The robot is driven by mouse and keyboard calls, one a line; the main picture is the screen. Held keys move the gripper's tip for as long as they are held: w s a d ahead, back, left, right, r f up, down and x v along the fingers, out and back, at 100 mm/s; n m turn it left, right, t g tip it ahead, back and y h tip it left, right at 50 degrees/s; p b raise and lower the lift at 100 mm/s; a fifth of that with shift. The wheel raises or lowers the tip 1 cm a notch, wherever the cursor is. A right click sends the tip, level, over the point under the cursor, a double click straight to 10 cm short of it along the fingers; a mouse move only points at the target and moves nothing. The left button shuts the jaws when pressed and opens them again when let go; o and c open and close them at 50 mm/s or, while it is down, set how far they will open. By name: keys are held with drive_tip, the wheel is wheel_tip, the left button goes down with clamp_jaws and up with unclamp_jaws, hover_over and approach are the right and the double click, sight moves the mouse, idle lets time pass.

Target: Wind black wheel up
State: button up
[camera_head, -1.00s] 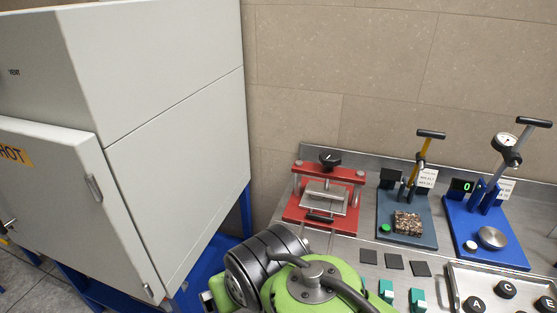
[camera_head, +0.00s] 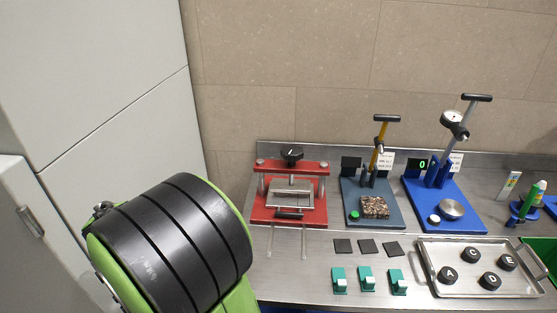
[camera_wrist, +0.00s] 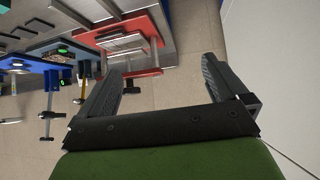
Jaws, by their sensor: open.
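The black wheel (camera_head: 291,155) sits on top of the red press (camera_head: 290,167) at the left end of the bench. Below it, a flat metal mould (camera_head: 290,192) lies inside the press frame, with a black handle (camera_head: 289,215) at its front. My gripper (camera_wrist: 158,80) shows only in the wrist view. Its two dark fingers are spread wide with nothing between them. The red press also shows in the wrist view (camera_wrist: 137,57), beyond and to the left of the fingers, apart from them. I cannot make out the wheel clearly there.
A dark base with a yellow-stemmed device (camera_head: 380,150) and a blue gauge stand (camera_head: 445,190) stand right of the press. Black squares (camera_head: 367,246), green-and-white pieces (camera_head: 366,279) and a metal tray (camera_head: 480,265) lie in front. A grey cabinet (camera_head: 100,90) is at the left.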

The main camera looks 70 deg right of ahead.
sight(287, 161)
drive_tip(key=s+d+f+m+g+h, duration=0.1)
drive_tip(key=s+d+g+h, duration=0.1)
drive_tip(key=d, duration=0.8)
drive_tip(key=s+d+m+g+h+p, duration=0.1)
drive_tip(key=s+d+m+g+h, duration=0.1)
drive_tip(key=d, duration=0.9)
drive_tip(key=s+d+f+m+g+h+p, duration=0.1)
drive_tip(key=s+d+g+h, duration=0.1)
drive_tip(key=s+d, duration=0.4)
drive_tip(key=shift+s+d+f+m+h, duration=0.15)
drive_tip(key=shift+d+h, duration=0.1)
drive_tip(key=shift+d, duration=0.5)
drive_tip(key=shift+w+d+f+m+h, duration=0.1)
drive_tip(key=shift+d+h, duration=0.2)
drive_tip(key=shift+d, duration=0.4)
drive_tip(key=shift+s+d+f+m+h, duration=0.15)
drive_tip(key=shift+d+h, duration=0.1)
drive_tip(key=shift+d, duration=0.5)
drive_tip(key=shift+w+r, duration=0.1)
drive_tip(key=shift+c, duration=0.2)
drive_tip(key=c, duration=1)
drive_tip(key=shift+n+t+h+b, duration=0.3)
drive_tip(key=shift+n+t+b, duration=0.4)
drive_tip(key=shift+t, duration=0.5)
